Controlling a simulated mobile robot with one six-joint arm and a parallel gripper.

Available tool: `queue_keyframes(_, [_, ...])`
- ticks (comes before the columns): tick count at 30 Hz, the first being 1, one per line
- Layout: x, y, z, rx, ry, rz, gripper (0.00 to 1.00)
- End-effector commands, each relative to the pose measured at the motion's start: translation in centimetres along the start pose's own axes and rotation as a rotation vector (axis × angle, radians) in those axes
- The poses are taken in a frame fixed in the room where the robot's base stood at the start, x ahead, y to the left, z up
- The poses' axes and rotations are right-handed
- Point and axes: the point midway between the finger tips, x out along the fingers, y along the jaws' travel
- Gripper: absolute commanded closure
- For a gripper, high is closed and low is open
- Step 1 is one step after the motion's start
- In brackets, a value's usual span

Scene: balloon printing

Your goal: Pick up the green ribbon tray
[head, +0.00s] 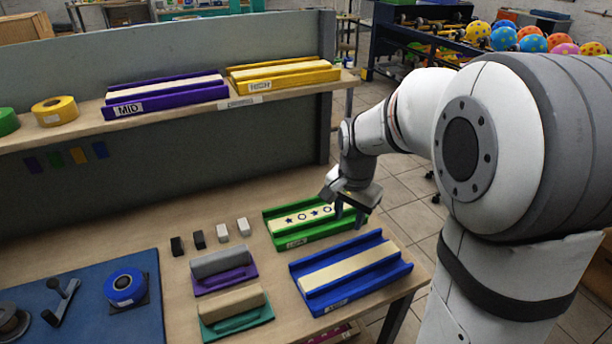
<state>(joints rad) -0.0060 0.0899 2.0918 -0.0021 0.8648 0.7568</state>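The green ribbon tray (306,234) lies on the workbench right of centre. It holds a cream strip with dark star and ring marks. My gripper (350,212) points down over the tray's right end, with its two fingers apart. One finger overlaps the end of the strip in the picture. I cannot tell whether the fingers touch the tray, and its far right corner is partly hidden by my gripper.
A blue tray (348,289) lies just in front of the green one. Purple (226,281) and teal (237,318) blocks and several small blocks stand to the left. A shelf (184,119) above holds purple and yellow trays. The bench's right edge is close.

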Motion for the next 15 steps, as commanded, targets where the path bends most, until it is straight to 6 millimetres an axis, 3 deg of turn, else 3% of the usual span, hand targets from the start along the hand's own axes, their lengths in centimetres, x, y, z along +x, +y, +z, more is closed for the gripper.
queue_keyframes(6, [3.7, -4.3, -4.9, 0.317, -0.04, 0.05, 0.64])
queue_keyframes(15, [7.3, -6.4, -7.2, 0.518, -0.052, 0.081, 0.64])
